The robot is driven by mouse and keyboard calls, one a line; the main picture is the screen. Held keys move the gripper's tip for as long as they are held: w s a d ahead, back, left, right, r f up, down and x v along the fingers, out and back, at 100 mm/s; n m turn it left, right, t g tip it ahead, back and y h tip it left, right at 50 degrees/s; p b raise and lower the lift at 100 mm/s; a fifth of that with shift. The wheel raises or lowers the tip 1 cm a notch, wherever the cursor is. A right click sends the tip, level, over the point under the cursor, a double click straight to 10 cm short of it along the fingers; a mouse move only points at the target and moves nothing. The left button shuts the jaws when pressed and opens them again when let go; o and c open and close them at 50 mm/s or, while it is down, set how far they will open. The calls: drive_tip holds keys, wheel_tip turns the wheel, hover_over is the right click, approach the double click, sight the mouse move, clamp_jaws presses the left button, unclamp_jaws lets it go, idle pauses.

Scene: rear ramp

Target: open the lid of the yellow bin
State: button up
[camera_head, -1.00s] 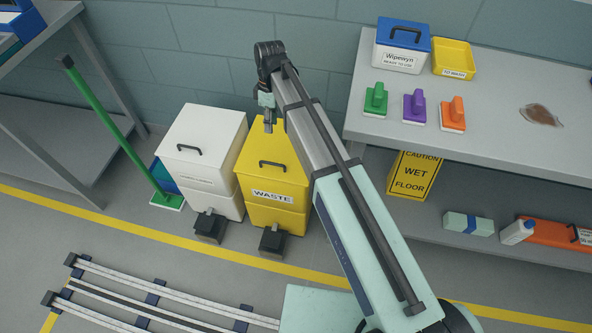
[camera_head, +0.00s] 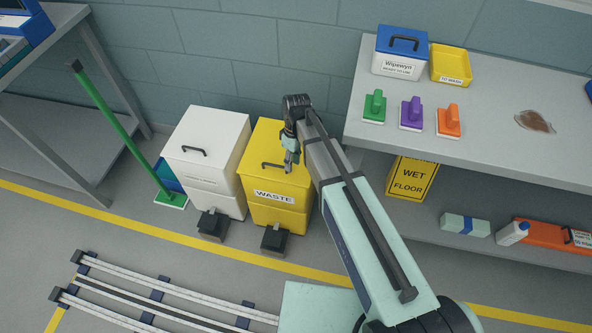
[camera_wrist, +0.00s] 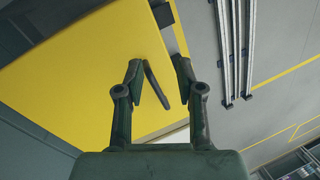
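The yellow bin (camera_head: 282,215), labelled WASTE, stands on the floor with its lid (camera_head: 262,145) closed. A dark handle (camera_head: 268,164) is on the lid's front part. My gripper (camera_head: 290,168) is over the right side of the lid, close to the handle's right end. In the wrist view my gripper (camera_wrist: 159,66) is open, its two fingers apart. The handle (camera_wrist: 156,86) appears between the fingers, nearer the left one, with the yellow lid (camera_wrist: 75,75) behind it. I cannot tell whether either finger touches the handle. My arm hides part of the bin's right side.
A white bin (camera_head: 205,150) stands left of the yellow one. Black pedals (camera_head: 274,238) are at the bins' feet. A grey bench (camera_head: 480,140) with brushes and boxes is at right. A green-handled tool (camera_head: 120,130) leans at left. Floor rails (camera_head: 165,295) lie in front.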

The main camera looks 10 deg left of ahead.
sight(297, 183)
drive_tip(key=shift+m, duration=0.5)
drive_tip(key=shift+s+d+f+p, duration=0.2)
drive_tip(key=shift+s+d+f, duration=0.4)
drive_tip(key=shift+f, duration=0.15)
drive_tip(key=shift+s+d+f+p, duration=0.2)
drive_tip(key=shift+s+d+f, duration=0.3)
drive_tip(key=shift+f, duration=0.2)
drive_tip(key=shift+s, duration=0.1)
